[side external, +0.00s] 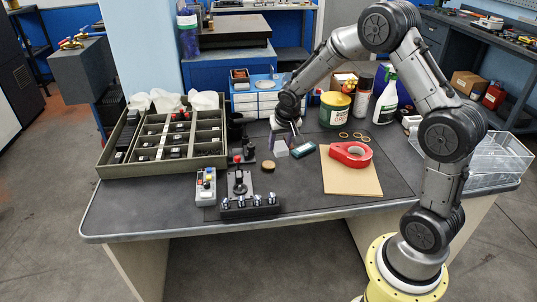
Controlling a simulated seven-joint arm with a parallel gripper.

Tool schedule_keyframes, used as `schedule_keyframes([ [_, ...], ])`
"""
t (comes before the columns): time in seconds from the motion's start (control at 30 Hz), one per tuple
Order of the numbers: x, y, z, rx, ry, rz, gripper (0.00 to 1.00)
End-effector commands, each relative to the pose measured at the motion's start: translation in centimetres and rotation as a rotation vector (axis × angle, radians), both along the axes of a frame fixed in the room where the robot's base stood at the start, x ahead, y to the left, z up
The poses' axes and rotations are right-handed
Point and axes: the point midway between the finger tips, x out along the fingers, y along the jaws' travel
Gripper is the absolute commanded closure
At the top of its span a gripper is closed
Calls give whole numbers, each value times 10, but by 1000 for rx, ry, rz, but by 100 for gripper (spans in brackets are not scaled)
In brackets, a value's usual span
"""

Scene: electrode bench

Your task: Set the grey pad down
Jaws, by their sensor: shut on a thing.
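My gripper (281,138) is at the middle of the bench, pointing down, with my arm reaching in from the right. It is shut on a small light grey block, which looks like the grey pad (281,150). The pad is at or just above the dark mat; I cannot tell whether it touches. The fingertips are small and partly hidden in this view.
A dark device with a teal face (302,148) lies close right of the pad. A round brown disc (268,166) is in front. A red tape dispenser (351,154) lies on cardboard (350,183). A compartment tray (103,165) stands left. The mat's front right is clear.

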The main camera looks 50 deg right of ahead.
Motion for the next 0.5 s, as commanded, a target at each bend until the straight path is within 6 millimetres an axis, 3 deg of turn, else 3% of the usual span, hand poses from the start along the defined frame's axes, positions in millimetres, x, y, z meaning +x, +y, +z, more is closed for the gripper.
schedule_keyframes([
  [0.1,1,-30,9,-1,1,-69,91],
  [0.27,2,-48,7,0,2,-104,91],
  [0.5,38,-65,-12,0,3,-108,91],
])
